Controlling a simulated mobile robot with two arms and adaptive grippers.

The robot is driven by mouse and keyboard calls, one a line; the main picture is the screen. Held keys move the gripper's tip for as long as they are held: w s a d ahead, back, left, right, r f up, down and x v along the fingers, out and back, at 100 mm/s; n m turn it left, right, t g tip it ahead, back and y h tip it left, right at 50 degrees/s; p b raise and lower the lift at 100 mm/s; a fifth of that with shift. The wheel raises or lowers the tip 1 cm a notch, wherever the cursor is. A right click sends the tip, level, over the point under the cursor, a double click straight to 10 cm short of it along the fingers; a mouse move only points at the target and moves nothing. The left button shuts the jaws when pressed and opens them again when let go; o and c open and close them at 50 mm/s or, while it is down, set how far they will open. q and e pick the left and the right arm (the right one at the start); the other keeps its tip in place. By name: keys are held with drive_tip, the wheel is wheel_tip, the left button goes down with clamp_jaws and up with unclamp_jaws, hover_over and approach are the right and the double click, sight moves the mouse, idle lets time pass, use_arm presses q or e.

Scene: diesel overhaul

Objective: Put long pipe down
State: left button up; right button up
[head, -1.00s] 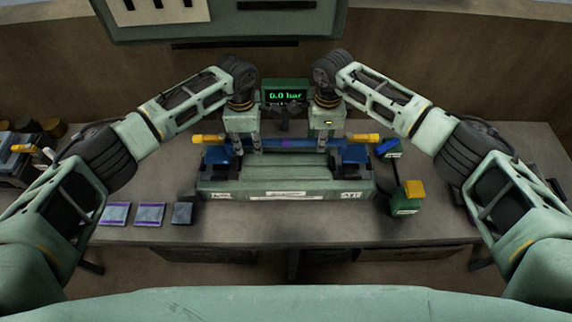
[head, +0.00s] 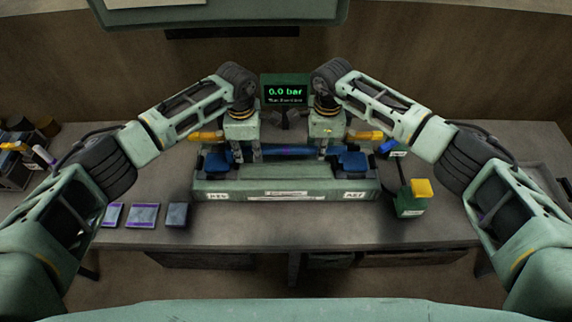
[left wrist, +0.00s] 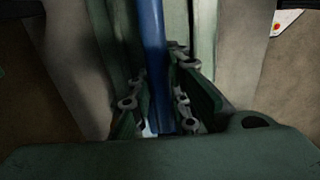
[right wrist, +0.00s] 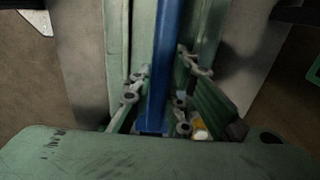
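The long pipe (head: 290,151) is a blue bar lying level across the fixture in the head view. It runs lengthwise through the left wrist view (left wrist: 153,60) and the right wrist view (right wrist: 165,60). My left gripper (head: 243,157) points down over its left part, and my right gripper (head: 328,155) over its right part. In both wrist views the fingers stand on both sides of the pipe and close in on it toward their tips; the contact itself is partly hidden. The green fixture (head: 285,185) has blue blocks at both ends; whether the pipe rests on them is unclear.
A display reading 0.0 bar (head: 286,92) stands behind the fixture. Yellow handles (head: 206,136) stick out at its sides. A green box with a yellow top (head: 411,205) stands at right. Flat purple-edged pieces (head: 143,215) and a dark block (head: 177,215) lie at left.

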use_arm(q)
drive_tip(key=o, duration=0.5)
drive_tip(key=shift+s+r, duration=0.1)
drive_tip(key=shift+c, duration=0.2)
use_arm(e)
drive_tip(key=o, duration=0.5)
drive_tip(key=shift+s+r, duration=0.1)
drive_tip(key=shift+s, duration=0.05)
drive_tip(key=shift+c, duration=0.2)
use_arm(q)
drive_tip(key=shift+r, duration=0.2)
use_arm(e)
drive_tip(key=shift+r, duration=0.1)
use_arm(q)
wheel_tip(320, 180, up, 12)
drive_tip(key=shift+f, duration=0.2)
use_arm(e)
wheel_tip(320, 180, up, 12)
drive_tip(key=shift+f, duration=0.2)
